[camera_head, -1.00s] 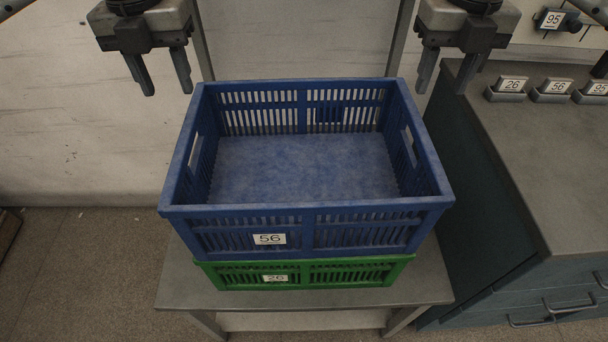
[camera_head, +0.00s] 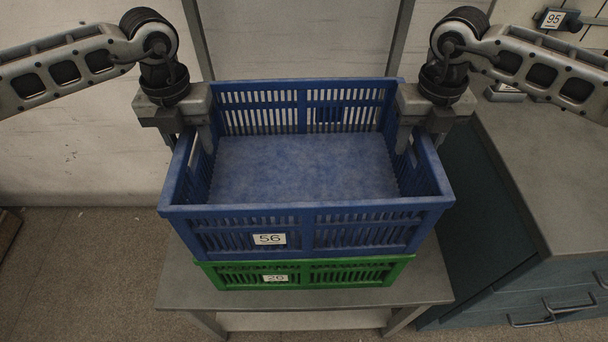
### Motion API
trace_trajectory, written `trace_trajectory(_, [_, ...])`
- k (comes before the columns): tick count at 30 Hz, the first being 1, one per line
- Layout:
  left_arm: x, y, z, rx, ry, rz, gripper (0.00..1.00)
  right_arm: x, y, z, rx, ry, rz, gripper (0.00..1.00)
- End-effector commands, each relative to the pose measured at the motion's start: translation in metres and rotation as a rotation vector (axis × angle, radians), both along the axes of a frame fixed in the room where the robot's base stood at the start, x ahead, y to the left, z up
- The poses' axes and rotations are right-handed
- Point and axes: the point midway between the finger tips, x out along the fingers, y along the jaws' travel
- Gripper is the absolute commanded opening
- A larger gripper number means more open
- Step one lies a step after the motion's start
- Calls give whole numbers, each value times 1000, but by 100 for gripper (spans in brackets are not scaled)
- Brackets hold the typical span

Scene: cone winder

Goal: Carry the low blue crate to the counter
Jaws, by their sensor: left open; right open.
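The blue crate (camera_head: 308,216) is empty, labelled 56, and sits on top of a green crate (camera_head: 340,274) labelled 26. My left gripper (camera_head: 193,148) is open at the blue crate's left wall, with one finger inside the crate and the other outside. My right gripper (camera_head: 418,150) is open at the right wall in the same way. Whether the fingers touch the walls cannot be told. The counter (camera_head: 545,185) stands to the right, with a grey top and a blue-green front.
Both crates rest on a small grey table (camera_head: 425,285) with a lower shelf. A grey holder with a tag (camera_head: 505,92) is at the counter's back, partly hidden by my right arm. A tag marked 95 (camera_head: 553,19) is behind. The counter's visible front part is clear.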

Motion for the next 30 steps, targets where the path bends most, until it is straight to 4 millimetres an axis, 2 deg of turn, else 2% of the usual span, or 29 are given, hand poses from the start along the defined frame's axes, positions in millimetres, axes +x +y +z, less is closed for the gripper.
trace_trajectory(4, [0, 0, 0, 0, 0, 0, 44, 0, 0, 0, 0, 0, 0, 44])
trace_trajectory(6, [0, 0, 0, 0, 0, 0, 24, 0, 0, 0, 0, 0, 0, 24])
trace_trajectory(9, [0, 0, 0, 0, 1, 0, 0, 0, 0, 0, 0, 0, 0, 0])
trace_trajectory(22, [1, 0, 4, -1, -2, 0, 0, 1, 0, 5, 1, -3, 0, 0])
trace_trajectory(30, [0, 0, 26, -1, -2, 0, 0, 1, 0, 26, 2, -3, -1, 0])
